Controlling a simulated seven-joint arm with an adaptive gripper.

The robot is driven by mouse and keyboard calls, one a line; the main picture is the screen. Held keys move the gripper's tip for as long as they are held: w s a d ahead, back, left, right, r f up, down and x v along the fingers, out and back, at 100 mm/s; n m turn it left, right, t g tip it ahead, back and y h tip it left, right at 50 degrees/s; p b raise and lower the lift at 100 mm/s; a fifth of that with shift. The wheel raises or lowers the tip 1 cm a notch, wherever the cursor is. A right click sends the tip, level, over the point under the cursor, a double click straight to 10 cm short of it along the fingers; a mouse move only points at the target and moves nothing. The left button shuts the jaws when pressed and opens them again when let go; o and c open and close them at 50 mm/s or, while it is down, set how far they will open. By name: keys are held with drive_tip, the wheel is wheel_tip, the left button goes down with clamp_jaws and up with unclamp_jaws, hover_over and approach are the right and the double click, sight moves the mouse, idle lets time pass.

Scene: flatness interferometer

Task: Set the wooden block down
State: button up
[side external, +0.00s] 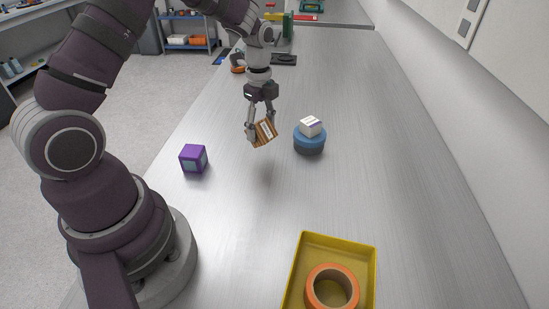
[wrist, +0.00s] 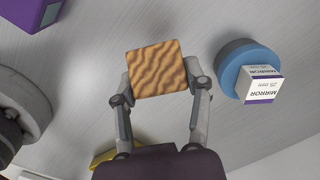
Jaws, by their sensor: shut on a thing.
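A blue and grey round piece (side external: 309,140) carries a white mirror box (side external: 311,126) right of the block. A purple cube (side external: 193,158) stands to the left. A yellow tray (side external: 367,262) with an orange ring (side external: 332,287) is in front. Bare table (side external: 400,170) lies to the right.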

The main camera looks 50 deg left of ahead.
sight(245, 142)
drive_tip(key=s+d, duration=0.1)
drive_tip(key=s, duration=0.2)
drive_tip(key=s+d, duration=0.1)
drive_tip(key=s, duration=0.2)
drive_tip(key=s+r, duration=0.1)
drive_tip(key=s, duration=0.2)
drive_tip(key=shift+s+d, duration=0.3)
drive_tip(key=shift+d, duration=0.1)
drive_tip(key=shift+w+f+n, duration=0.15)
drive_tip(key=shift+w+n, duration=0.05)
drive_tip(key=shift+n, duration=0.1)
drive_tip(key=w+a+n+t+h, duration=0.1)
drive_tip(key=w, duration=0.1)
drive_tip(key=w+a+n+t+h, duration=0.1)
drive_tip(key=w+n, duration=0.1)
drive_tip(key=w+a+n+t+h, duration=0.1)
drive_tip(key=n, duration=0.1)
drive_tip(key=shift+w+a+f+h, duration=0.15)
drive_tip(key=shift+w+f+h, duration=0.15)
drive_tip(key=shift+w+f, duration=0.1)
drive_tip(key=w+a+r+n+t, duration=0.2)
drive_tip(key=w+a+n+t, duration=0.2)
drive_tip(key=a+n+t, duration=0.25)
drive_tip(key=shift+m, duration=0.45)
drive_tip(key=shift+s+a+f, duration=0.1)
drive_tip(key=shift+s+f, duration=0.05)
drive_tip(key=shift+f, duration=1.45)
drive_tip(key=shift+s+f, duration=0.15)
drive_tip(key=shift+f, duration=1.4)
drive_tip(key=shift+f, duration=0.5)
